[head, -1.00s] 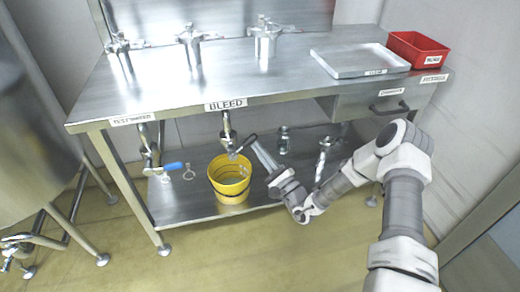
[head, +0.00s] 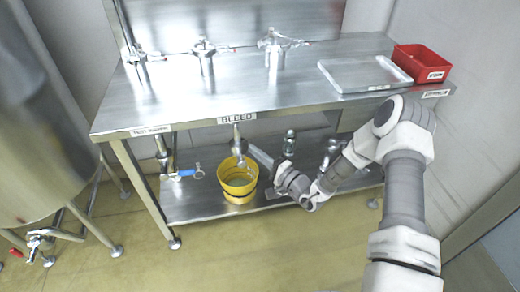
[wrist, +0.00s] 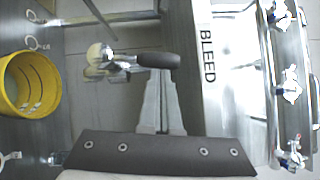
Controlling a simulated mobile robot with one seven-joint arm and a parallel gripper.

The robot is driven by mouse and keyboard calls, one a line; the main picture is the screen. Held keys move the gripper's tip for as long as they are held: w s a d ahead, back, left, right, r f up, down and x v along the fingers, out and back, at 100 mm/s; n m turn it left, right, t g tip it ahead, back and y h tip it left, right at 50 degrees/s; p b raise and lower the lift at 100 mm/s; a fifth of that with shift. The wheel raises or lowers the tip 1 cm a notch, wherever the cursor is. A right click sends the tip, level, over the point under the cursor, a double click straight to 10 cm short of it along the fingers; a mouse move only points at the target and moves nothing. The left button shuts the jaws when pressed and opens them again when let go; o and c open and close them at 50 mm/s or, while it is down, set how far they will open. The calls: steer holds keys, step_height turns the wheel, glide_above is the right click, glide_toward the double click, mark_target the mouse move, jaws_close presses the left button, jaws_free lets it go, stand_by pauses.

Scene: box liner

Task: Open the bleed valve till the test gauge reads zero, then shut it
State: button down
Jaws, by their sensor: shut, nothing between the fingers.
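The bleed valve (head: 238,146) hangs under the front edge of the bench, below the BLEED label (head: 237,118). In the wrist view its dark lever handle (wrist: 158,60) lies crosswise just beyond my fingertips, with the metal valve body (wrist: 118,61) to the left. My gripper (head: 254,152) is shut and empty, to the right of the valve; its fingers (wrist: 162,86) point at the handle. I cannot tell whether they touch it. I cannot make out a gauge face or reading in either view.
A yellow bucket (head: 238,183) stands on the lower shelf under the valve. A blue-handled valve (head: 186,173) is to its left and a small metal canister (head: 289,142) to its right. On the bench are metal fittings, a grey tray (head: 365,76) and a red bin (head: 421,63).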

steer(key=shift+s+a+r, duration=0.1)
steer(key=shift+a+r, duration=0.05)
steer(key=shift+a, duration=0.15)
stand_by(0.5)
